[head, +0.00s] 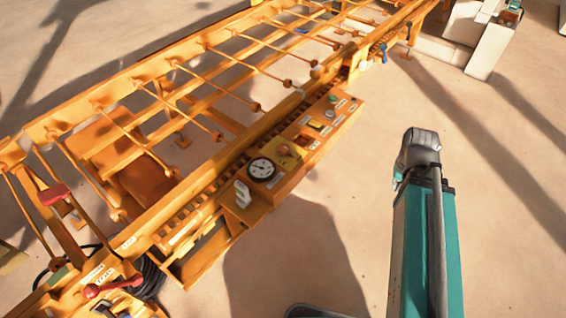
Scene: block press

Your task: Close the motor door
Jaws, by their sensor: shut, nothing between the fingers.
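The block press is a long orange machine (225,130) running from the lower left to the upper right of the head view. I cannot clearly pick out the motor door. Flat orange-brown panels (145,183) lie under the frame's rods at the left, and I cannot tell whether one is the door. A control box (290,150) with a round dial (262,168), a pale lever (242,195) and several buttons sits on the machine's near side.
Red handles (55,193) and a black coiled hose (150,277) are at the machine's lower left end. A blue handle (383,52) is near its far end. Pale blocks (490,45) stand at the top right. Sandy ground right of the machine is mostly clear.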

